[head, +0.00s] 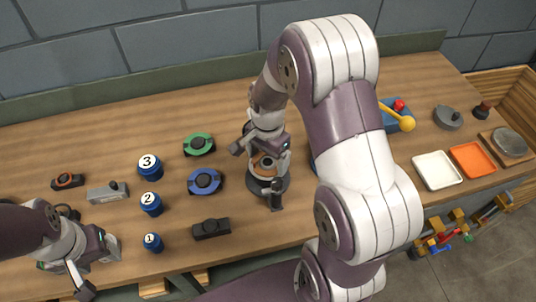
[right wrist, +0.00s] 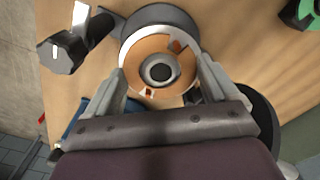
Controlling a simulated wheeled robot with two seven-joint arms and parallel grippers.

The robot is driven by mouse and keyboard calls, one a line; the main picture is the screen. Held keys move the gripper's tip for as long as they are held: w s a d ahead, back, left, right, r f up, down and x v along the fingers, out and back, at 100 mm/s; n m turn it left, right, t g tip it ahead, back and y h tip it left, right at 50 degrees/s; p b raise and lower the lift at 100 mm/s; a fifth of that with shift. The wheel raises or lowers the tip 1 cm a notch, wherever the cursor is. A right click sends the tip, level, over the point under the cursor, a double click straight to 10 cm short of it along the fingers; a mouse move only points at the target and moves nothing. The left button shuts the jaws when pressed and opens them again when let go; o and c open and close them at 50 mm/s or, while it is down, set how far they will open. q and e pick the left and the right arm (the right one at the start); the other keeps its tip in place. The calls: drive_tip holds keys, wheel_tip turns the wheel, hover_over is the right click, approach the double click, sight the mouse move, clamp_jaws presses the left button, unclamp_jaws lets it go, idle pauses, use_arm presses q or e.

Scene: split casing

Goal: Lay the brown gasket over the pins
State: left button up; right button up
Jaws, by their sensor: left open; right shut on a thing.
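The brown gasket (right wrist: 146,50) is a flat ring between the two fingers of my right gripper (right wrist: 163,84) in the right wrist view. It lies over a pale-rimmed round casing part, with a dark round hub showing through its middle. Two small notches or holes show in the ring; I cannot make out the pins clearly. In the head view the gasket (head: 264,162) shows between the fingers of my right gripper (head: 262,171), over a dark round stand (head: 280,187). I cannot tell whether it touches the casing. My left gripper (head: 100,268) is open and empty at the lower left.
Blue numbered canisters (head: 151,204), a green-rimmed part (head: 199,145), a blue-rimmed part (head: 205,181) and a black block (head: 211,228) stand left of the stand. A white tray (head: 437,171) and an orange tray (head: 472,160) lie at right. My right arm hides the table's middle right.

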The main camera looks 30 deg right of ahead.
drive_tip(key=shift+w+p, duration=0.1)
drive_tip(key=shift+p, duration=0.4)
idle(0.8)
drive_tip(key=o, duration=1)
drive_tip(key=shift+o, duration=0.2)
drive_tip(key=shift+r, duration=0.1)
drive_tip(key=shift+r, duration=0.1)
drive_tip(key=r+p, duration=0.7)
drive_tip(key=shift+w+r, duration=0.1)
drive_tip(key=shift+w, duration=0.1)
drive_tip(key=shift+s, duration=0.1)
